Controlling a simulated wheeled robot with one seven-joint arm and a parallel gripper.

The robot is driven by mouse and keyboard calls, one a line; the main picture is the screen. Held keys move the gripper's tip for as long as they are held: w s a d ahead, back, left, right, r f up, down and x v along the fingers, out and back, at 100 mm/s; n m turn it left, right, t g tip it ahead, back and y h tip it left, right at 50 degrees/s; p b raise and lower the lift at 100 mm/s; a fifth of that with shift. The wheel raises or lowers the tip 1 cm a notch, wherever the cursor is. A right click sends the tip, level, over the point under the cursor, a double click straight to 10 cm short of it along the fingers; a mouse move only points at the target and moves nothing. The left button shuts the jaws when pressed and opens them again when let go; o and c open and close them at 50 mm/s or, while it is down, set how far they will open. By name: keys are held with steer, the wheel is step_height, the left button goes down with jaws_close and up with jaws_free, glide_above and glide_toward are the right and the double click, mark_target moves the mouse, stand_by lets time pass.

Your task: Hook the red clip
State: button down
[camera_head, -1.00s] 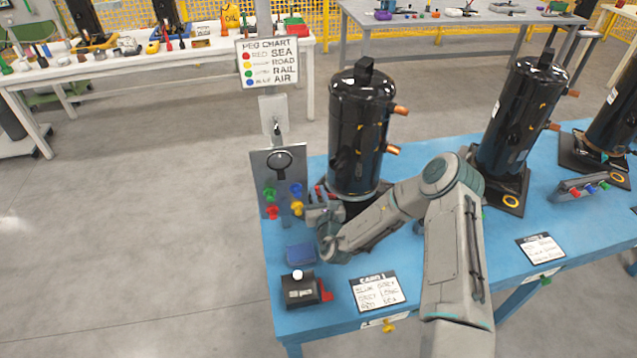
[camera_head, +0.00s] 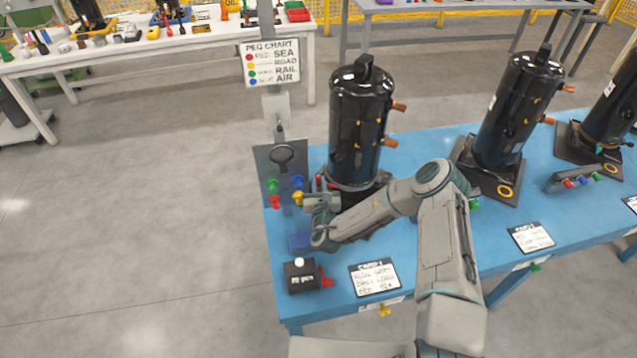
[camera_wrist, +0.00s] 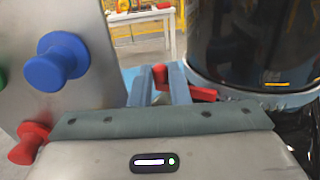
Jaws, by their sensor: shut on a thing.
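My gripper (camera_head: 319,193) is near the left end of the blue table, between the grey peg panel and the first black compressor. In the wrist view its two bluish fingers (camera_wrist: 163,87) are closed around a red clip (camera_wrist: 202,94); part of the clip shows between them and a bar sticks out right, towards the compressor (camera_wrist: 256,45). The panel (camera_head: 272,163) carries green, blue (camera_wrist: 58,62), red (camera_wrist: 28,143) and yellow (camera_head: 297,199) pegs. The clip appears apart from the pegs. The fingers partly hide it.
A black box (camera_head: 299,277) with a white button and a red part (camera_head: 326,277) stands at the front left. A white card (camera_head: 374,278) lies to its right. The peg chart (camera_head: 271,62) hangs on a post behind the panel. More compressors stand to the right.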

steer(key=c, duration=1.4)
jaws_free()
steer(key=shift+d, duration=0.1)
steer(key=shift+o, duration=0.2)
